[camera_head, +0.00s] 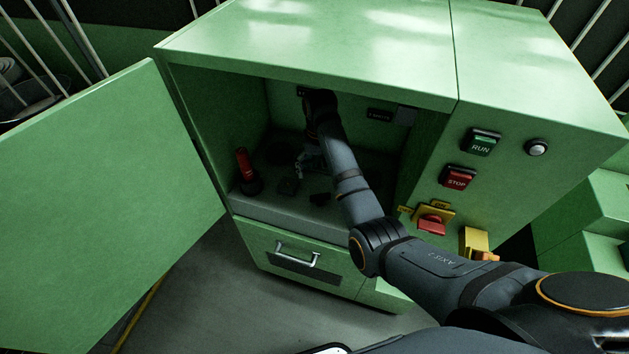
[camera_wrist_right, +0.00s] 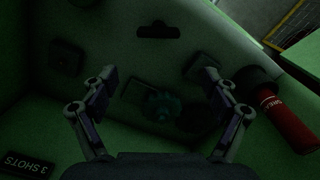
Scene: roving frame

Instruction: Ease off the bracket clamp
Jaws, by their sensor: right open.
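My right arm reaches into the open green cabinet (camera_head: 300,30). The right gripper (camera_head: 304,166) is small and dark inside it; in the right wrist view the gripper (camera_wrist_right: 160,80) is open, fingers spread wide with nothing between the tips. A dark teal lobed knob (camera_wrist_right: 162,105) shows between and beyond the fingers, on the dim inside of the cabinet. It may belong to the bracket clamp, but the dark picture does not let me tell. No contact with the knob shows. The left gripper is in neither view.
A red cylinder (camera_head: 243,163) stands at the left inside the cabinet, and lies close to one finger in the wrist view (camera_wrist_right: 288,122). A "3 SHOTS" label (camera_wrist_right: 28,163) is at lower left. The open door (camera_head: 100,200) stands left; RUN (camera_head: 481,143) and STOP (camera_head: 458,177) buttons are right.

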